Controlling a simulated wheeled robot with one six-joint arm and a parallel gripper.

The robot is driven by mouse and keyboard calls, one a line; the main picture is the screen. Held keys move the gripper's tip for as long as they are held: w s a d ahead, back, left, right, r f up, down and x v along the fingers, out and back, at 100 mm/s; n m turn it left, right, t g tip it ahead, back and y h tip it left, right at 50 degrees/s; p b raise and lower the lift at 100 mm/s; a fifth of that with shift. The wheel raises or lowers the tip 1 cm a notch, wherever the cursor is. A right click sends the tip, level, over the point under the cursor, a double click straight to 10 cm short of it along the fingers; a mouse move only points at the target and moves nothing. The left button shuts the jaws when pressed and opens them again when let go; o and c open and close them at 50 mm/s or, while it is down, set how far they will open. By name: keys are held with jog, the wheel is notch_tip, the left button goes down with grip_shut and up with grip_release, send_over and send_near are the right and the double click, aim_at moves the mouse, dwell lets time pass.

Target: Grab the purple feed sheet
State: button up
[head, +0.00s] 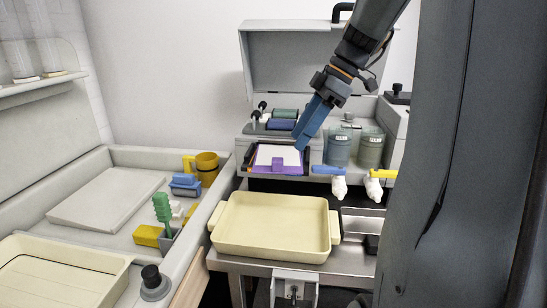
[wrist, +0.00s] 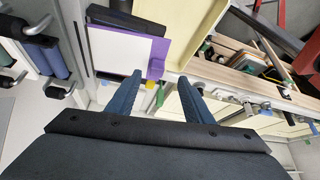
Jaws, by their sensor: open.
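The purple feed sheet (head: 278,165) lies on the bench shelf behind the cream tray, a white panel framed by purple with a purple tab at its front edge. In the wrist view its purple edge (wrist: 161,47) and tab show just beyond the fingertips. My gripper (head: 301,147) has blue fingers that point down above the right side of the sheet. In the wrist view my gripper (wrist: 160,77) is open and empty, with the tab near the gap between the fingers. I cannot tell the exact height between them.
A cream tray (head: 270,248) stands in front of the sheet. Two lidded jars (head: 339,148) stand to its right, near bottles with blue and yellow tops (head: 373,188). Blue and green rollers (head: 281,124) lie behind it. A sink (head: 110,235) with a yellow mug (head: 206,166) is at left.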

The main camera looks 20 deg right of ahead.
aim_at(281, 159)
jog(key=p+x, duration=0.1)
jog(key=x, duration=0.4)
jog(key=p+x, duration=0.1)
jog(key=x, duration=0.1)
jog(key=shift+w+a+p, duration=0.25)
jog(key=shift+w+p, duration=0.05)
jog(key=shift+w, duration=0.1)
grip_shut()
